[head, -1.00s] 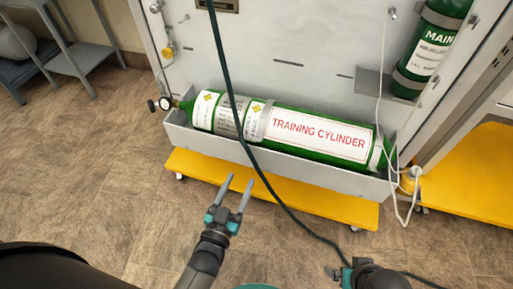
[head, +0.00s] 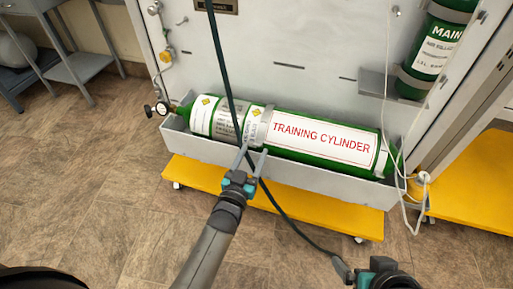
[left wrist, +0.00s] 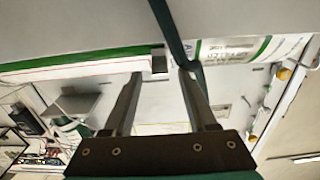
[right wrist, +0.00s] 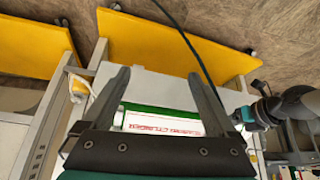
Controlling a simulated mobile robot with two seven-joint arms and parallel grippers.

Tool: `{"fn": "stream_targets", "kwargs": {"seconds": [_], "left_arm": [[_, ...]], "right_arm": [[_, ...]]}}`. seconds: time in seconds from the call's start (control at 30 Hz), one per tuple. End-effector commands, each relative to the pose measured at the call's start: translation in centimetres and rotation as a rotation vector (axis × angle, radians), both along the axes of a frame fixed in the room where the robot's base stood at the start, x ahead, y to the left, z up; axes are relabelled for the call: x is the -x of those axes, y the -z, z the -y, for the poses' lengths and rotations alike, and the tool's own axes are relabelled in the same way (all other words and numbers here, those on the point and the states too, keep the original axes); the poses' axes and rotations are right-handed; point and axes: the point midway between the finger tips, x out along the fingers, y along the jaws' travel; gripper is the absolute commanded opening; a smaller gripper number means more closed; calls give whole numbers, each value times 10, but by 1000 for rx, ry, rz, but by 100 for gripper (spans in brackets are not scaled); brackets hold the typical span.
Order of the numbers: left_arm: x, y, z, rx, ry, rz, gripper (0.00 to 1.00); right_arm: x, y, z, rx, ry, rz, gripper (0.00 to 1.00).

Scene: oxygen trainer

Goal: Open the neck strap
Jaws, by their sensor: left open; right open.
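The green training cylinder (head: 310,134) lies in a grey trough on the cart, with its valve and gauge at the left. A grey strap (head: 266,122) wraps around its left part, between the labels; the gripper and hose partly cover that area. My left gripper (head: 254,152) is open, its fingertips at the trough's front edge just below the strap. In the left wrist view a small grey block (left wrist: 158,61) on the cylinder lies between and beyond the open fingertips (left wrist: 161,76); contact cannot be told. My right gripper (right wrist: 158,76) is open and empty, low at the right.
A dark hose (head: 222,60) hangs across the cylinder beside my left gripper and runs down to the right. The yellow cart base (head: 300,207) is below the trough (head: 340,183). The main cylinder (head: 425,55) stands upper right, near thin white tubing (head: 387,100).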

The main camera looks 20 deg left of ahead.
Motion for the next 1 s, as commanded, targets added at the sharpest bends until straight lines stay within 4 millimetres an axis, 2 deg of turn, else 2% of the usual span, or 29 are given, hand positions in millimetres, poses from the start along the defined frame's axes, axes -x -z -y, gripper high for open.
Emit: {"fn": "stream_targets", "kwargs": {"seconds": [0.4,0.93,1.0], "left_arm": [[-28,0,1,0,1,2,57],[-35,0,1,0,0,0,57],[-34,0,1,0,0,0,50]], "right_arm": [[-23,6,-28,-87,-38,195,93],[-28,4,-35,-112,-46,248,93],[-28,4,-35,-112,-46,248,93]]}}
